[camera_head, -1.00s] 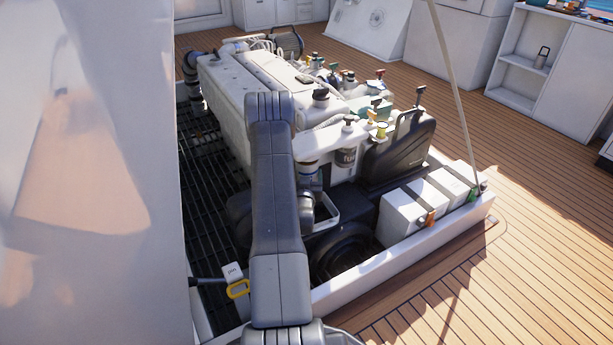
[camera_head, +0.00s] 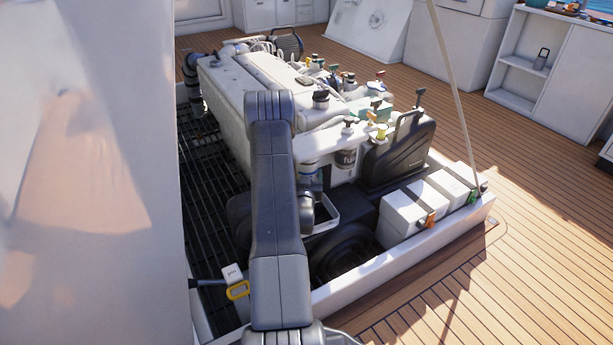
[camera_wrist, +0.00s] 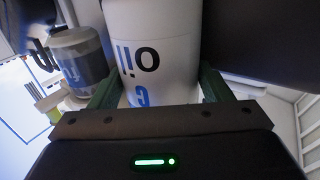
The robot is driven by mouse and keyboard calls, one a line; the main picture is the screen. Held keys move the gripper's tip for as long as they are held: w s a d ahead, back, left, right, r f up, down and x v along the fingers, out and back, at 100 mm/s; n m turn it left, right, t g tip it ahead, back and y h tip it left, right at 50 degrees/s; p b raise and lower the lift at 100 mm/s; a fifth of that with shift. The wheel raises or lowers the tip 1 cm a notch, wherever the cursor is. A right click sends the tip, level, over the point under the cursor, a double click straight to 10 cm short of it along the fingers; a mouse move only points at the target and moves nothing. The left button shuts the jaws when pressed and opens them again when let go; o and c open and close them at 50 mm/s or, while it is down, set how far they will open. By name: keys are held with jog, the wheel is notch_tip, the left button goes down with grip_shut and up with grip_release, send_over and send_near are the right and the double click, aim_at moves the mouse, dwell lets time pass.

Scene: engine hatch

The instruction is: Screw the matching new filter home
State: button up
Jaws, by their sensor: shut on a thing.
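A white filter marked "oil" (camera_wrist: 150,45), with a blue mark lower down, stands between the green fingers of my gripper (camera_wrist: 158,90) in the wrist view. My gripper is shut on it. In the head view the oil filter (camera_head: 308,167) shows in part just right of my arm, below the side of the white engine (camera_head: 225,92). My arm hides much of the gripper there. The filter's upper end and its seat are out of the wrist view, so I cannot tell how far it is seated.
A "fuel" filter with a grey band (camera_head: 346,158) hangs to the right; it also shows at the left in the wrist view (camera_wrist: 80,55). A black case (camera_head: 400,150) and white boxes (camera_head: 405,215) stand further right. A dark grating (camera_head: 210,190) lies left.

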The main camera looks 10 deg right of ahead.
jog(key=shift+r, duration=0.4)
dwell(0.8)
jog(key=o, duration=1.1)
jog(key=shift+c, duration=0.2)
jog(key=shift+a+m+g+h, duration=0.15)
jog(key=shift+m+g+h, duration=0.35)
jog(key=shift+m+h, duration=0.9)
jog(key=shift+w+h, duration=0.1)
jog(key=shift+h, duration=0.3)
